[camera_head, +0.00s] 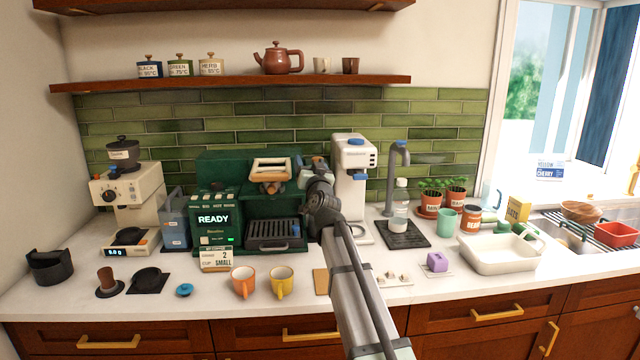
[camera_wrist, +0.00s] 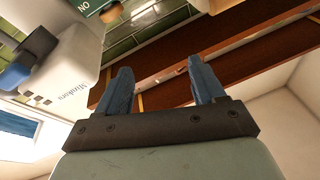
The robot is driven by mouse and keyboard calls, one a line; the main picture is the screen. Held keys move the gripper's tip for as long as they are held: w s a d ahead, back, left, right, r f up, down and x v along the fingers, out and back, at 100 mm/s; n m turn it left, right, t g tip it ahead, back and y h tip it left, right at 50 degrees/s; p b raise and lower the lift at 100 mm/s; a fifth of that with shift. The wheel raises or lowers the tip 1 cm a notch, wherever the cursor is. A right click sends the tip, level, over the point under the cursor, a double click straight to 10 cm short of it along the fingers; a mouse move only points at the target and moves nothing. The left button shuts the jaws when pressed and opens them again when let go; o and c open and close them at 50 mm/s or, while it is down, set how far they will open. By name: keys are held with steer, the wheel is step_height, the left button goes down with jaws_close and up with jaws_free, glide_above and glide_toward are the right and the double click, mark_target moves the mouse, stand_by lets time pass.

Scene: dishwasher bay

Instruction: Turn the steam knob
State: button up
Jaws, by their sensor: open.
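The dark green coffee machine (camera_head: 217,218) with a lit READY panel stands at the back of the counter. My gripper (camera_head: 306,172) is in front of the upper right of this machine, and my arm covers part of that side. I cannot make out the steam knob for certain in the head view. In the wrist view the two blue fingers (camera_wrist: 160,72) are apart with nothing between them.
A white machine (camera_head: 352,160) stands close at the right of my gripper, and its body (camera_wrist: 68,65) fills the left of the wrist view. A wooden shelf (camera_head: 230,83) runs above. An orange cup (camera_head: 243,281) and a yellow cup (camera_head: 281,282) stand at the front.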

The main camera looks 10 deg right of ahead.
steer(key=s+d+f+n+g, duration=0.3)
steer(key=d+f+n, duration=0.2)
steer(key=f+n, duration=0.5)
steer(key=w+n, duration=0.1)
steer(key=w, duration=1.3)
steer(key=shift+a+r+n+h, duration=0.2)
steer(key=shift+a+n+h, duration=0.1)
steer(key=shift+a, duration=0.15)
steer(key=c, duration=1.1)
